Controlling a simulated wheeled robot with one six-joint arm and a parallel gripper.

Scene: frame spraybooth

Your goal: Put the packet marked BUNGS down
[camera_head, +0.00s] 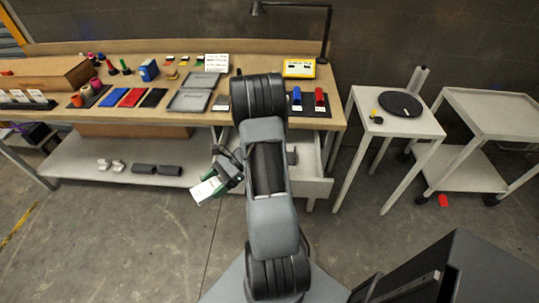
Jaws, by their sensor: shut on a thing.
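My gripper (231,170) is left of my arm, in front of the workbench and above the floor. It is shut on a small packet (207,189) with a white face and green edges. The packet is tilted and held clear of the floor, near the front edge of the bench's lower shelf. Any lettering on it is too small to read. My arm covers part of the bench and of an open drawer behind it.
The wooden workbench (190,117) carries trays, coloured mats, spools and tools. An open drawer (316,188) juts out right of my arm. A small white table (420,128) with a black disc and a white trolley (500,100) stand at right. A red item (443,200) lies on the floor.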

